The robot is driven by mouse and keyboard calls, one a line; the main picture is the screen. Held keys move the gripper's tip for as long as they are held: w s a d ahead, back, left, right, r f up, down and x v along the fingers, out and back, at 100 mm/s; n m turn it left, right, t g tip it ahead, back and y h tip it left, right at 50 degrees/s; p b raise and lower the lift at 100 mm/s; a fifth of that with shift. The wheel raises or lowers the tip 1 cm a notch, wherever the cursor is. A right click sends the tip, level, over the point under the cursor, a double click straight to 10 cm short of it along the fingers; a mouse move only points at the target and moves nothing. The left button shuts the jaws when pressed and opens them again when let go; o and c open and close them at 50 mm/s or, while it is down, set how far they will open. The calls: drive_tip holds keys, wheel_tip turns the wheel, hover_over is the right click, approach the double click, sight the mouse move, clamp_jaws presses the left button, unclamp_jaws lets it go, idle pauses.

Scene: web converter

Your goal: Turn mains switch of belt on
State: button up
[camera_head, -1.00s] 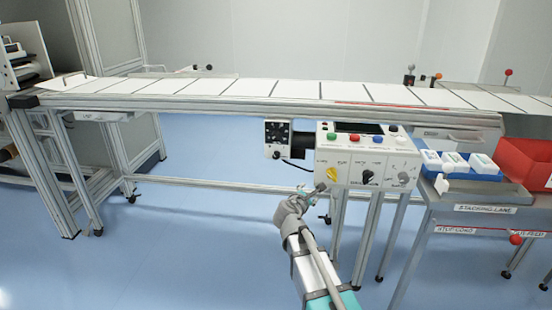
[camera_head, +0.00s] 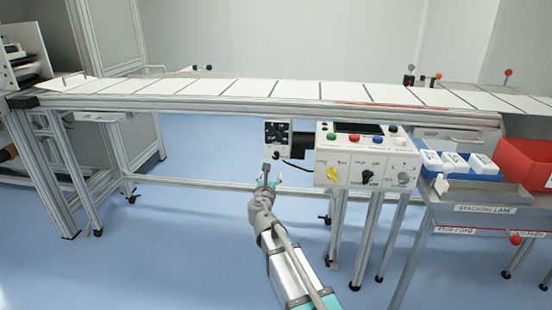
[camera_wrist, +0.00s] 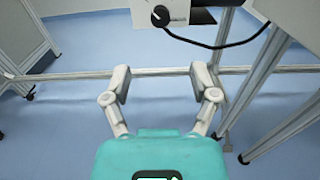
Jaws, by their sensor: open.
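The white control panel (camera_head: 347,153) hangs under the front of the belt (camera_head: 275,88). Its front has a yellow rotary knob (camera_head: 331,174), a black knob (camera_head: 366,177) and a grey knob (camera_head: 403,178). A smaller box (camera_head: 277,139) with a dark face hangs just left of it. Which one is the mains switch cannot be read. My gripper (camera_head: 271,174) is open and empty, below the small box and left of the panel. In the wrist view, its fingers (camera_wrist: 160,75) are spread, and a box with a black knob (camera_wrist: 161,15) shows at the top.
A black cable (camera_wrist: 215,46) loops from the box in the wrist view. Frame legs (camera_head: 377,230) stand below the panel. Blue floor is open on the left.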

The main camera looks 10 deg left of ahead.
sight(276, 157)
drive_tip(key=w, duration=1.3)
drive_tip(key=shift+w+d, duration=0.3)
clamp_jaws()
